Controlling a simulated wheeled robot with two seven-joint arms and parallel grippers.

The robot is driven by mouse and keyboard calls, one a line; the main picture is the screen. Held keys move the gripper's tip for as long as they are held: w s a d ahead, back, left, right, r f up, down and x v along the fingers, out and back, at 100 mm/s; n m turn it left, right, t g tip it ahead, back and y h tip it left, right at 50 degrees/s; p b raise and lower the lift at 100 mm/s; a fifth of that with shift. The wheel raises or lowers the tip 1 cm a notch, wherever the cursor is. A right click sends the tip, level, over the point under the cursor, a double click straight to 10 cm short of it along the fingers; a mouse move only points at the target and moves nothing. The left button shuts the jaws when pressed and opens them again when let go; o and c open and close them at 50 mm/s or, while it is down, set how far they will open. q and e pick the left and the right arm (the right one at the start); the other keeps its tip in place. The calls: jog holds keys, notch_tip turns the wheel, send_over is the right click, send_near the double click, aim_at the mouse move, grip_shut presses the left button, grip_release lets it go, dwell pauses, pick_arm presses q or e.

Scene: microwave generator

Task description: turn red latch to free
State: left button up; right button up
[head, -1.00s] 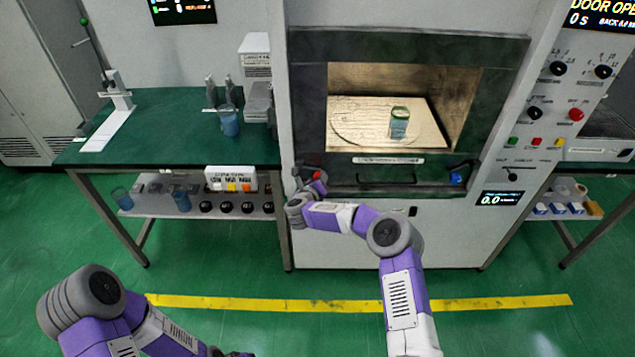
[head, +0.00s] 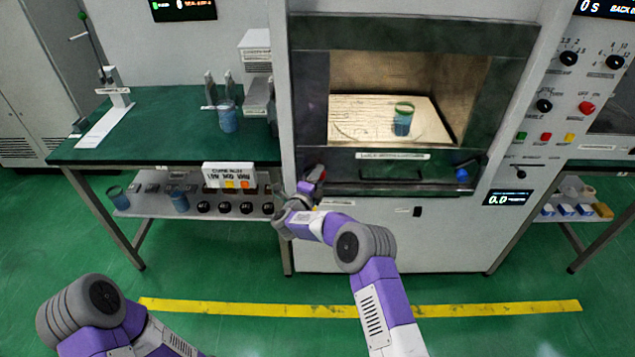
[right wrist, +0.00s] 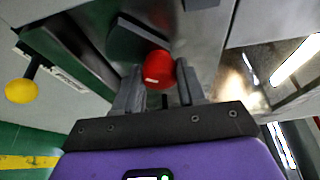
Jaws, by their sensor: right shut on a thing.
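The red latch (head: 319,172) sits at the lower left corner of the oven front in the head view. In the right wrist view its red knob (right wrist: 158,70) lies between my two fingers. My right gripper (head: 309,185) is shut on the red latch; it also shows in the right wrist view (right wrist: 160,84). The gripper partly hides the latch in the head view. My left arm enters at the bottom left, and its gripper is out of the picture.
The oven chamber (head: 440,70) holds a green-rimmed beaker (head: 403,119). A blue latch (head: 462,172) is at the right of the oven front, with a dark handle (head: 390,181) between. A green bench (head: 165,115) stands left. The floor in front is clear.

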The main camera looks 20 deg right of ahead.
jog(key=shift+f+n+t+b, duration=0.1)
jog(key=shift+n+t+b, duration=0.4)
jog(key=shift+n, duration=0.5)
jog(key=o, duration=1.1)
jog(key=p+v, duration=0.1)
jog(key=v, duration=0.6)
jog(key=shift+s+a, duration=0.2)
jog(key=shift+a, duration=0.05)
jog(key=shift+f, duration=0.2)
